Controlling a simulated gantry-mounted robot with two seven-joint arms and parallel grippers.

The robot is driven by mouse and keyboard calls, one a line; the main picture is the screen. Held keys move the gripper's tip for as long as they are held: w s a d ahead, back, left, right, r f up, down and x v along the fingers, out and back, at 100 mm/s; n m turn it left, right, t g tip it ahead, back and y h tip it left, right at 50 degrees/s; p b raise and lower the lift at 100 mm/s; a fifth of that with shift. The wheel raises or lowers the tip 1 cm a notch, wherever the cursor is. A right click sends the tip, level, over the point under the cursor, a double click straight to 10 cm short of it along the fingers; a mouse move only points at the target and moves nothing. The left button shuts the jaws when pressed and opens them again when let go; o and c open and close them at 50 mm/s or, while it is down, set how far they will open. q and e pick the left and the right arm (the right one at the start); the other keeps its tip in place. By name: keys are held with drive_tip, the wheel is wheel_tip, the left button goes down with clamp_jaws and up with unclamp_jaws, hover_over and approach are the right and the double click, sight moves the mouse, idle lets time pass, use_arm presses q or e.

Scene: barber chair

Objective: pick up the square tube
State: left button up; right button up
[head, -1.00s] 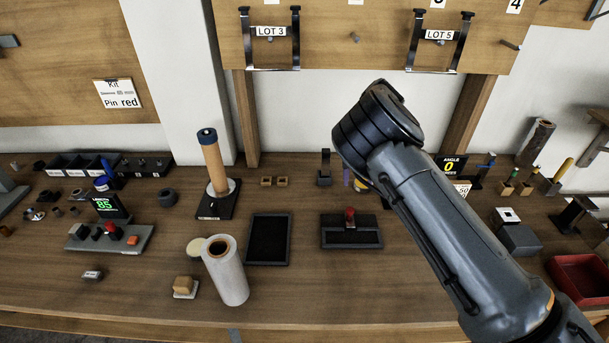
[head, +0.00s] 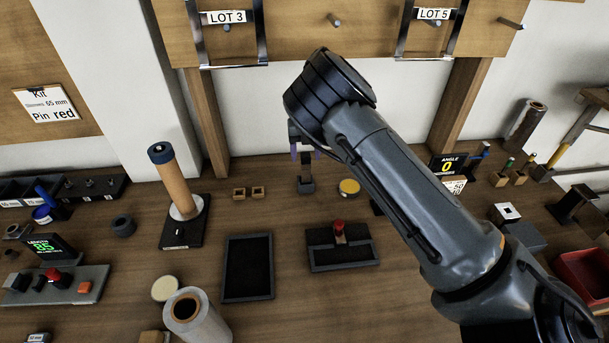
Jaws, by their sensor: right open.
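A small dark upright post with a square look, which I take for the square tube (head: 306,173), stands near the back of the bench; its shape is too small to be sure of. My right gripper (head: 305,155) is in front of the wall side of the bench, pointing down with its two purple fingers apart. In the picture the fingers flank the top of the post; I cannot tell whether they touch it. My right arm's wrist hides part of the gripper. My left gripper is not in view.
Two small tan square blocks (head: 240,193) sit left of the post, and a yellow-topped round tin (head: 349,187) sits to its right. A black tray (head: 248,296) and a holder with a red knob (head: 343,265) lie in front. A roller on a stand (head: 175,180) rises at left.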

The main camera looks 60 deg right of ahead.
sight(306, 164)
drive_tip(key=shift+f+b, duration=0.7)
drive_tip(key=shift+f, duration=1.9)
drive_tip(key=shift+d, duration=0.1)
drive_tip(key=shift+r, duration=0.1)
clamp_jaws()
